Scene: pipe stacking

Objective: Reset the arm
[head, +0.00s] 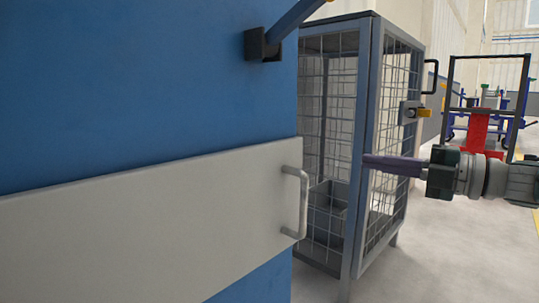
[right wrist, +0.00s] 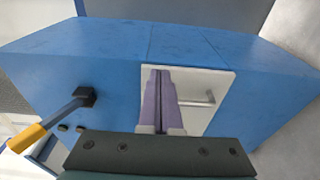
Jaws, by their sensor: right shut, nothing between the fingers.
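My right gripper (head: 370,161) reaches in from the right in the head view, its arm roughly level. Its long purple fingers are together and empty, with their tips in front of the mesh cage in the picture; I cannot tell how far apart they are. In the right wrist view the same shut fingers (right wrist: 160,76) point toward the white panel (right wrist: 216,82) of a blue machine (right wrist: 110,45), with nothing held. My left gripper is not in view.
The blue machine (head: 130,80) with its white panel (head: 150,225) and handle (head: 300,203) fills the left. A grey mesh cage (head: 366,100) holding a grey bin (head: 325,203) stands behind. A lever (right wrist: 62,113) juts from the machine. A red trolley (head: 477,130) stands back right.

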